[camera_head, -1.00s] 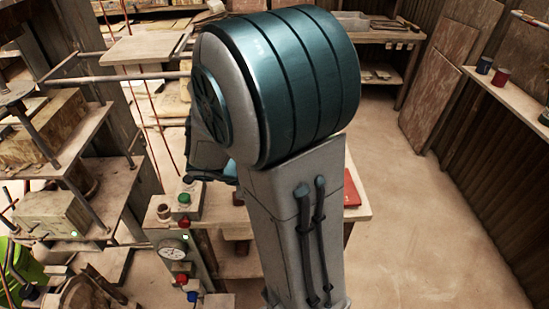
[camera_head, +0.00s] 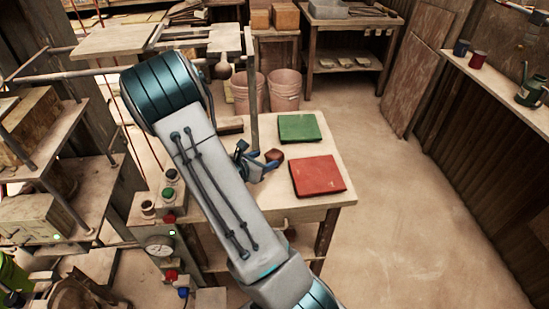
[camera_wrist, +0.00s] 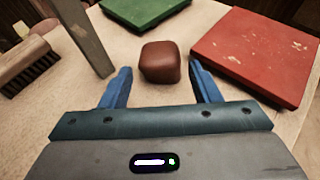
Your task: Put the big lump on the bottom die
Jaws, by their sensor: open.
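A brown rounded lump (camera_head: 273,155) lies on the wooden table; it also shows in the wrist view (camera_wrist: 160,60). It is the only lump I can make out on the table. My gripper (camera_head: 262,161) is at the lump, low over the table. In the wrist view my gripper (camera_wrist: 160,72) is open, with one blue finger on each side of the lump and a gap at each side. A press with stacked plates, rods and a pale lower block (camera_head: 42,216) stands at the left. I cannot tell for sure which part is the bottom die.
A red slab (camera_head: 318,176) and a green slab (camera_head: 299,128) lie on the table (camera_head: 300,212) near the lump. A thin upright post (camera_head: 253,100) and a brush (camera_wrist: 22,66) are beside the gripper. A control box with buttons and a gauge (camera_head: 160,246) stands at the table's left. The floor at right is clear.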

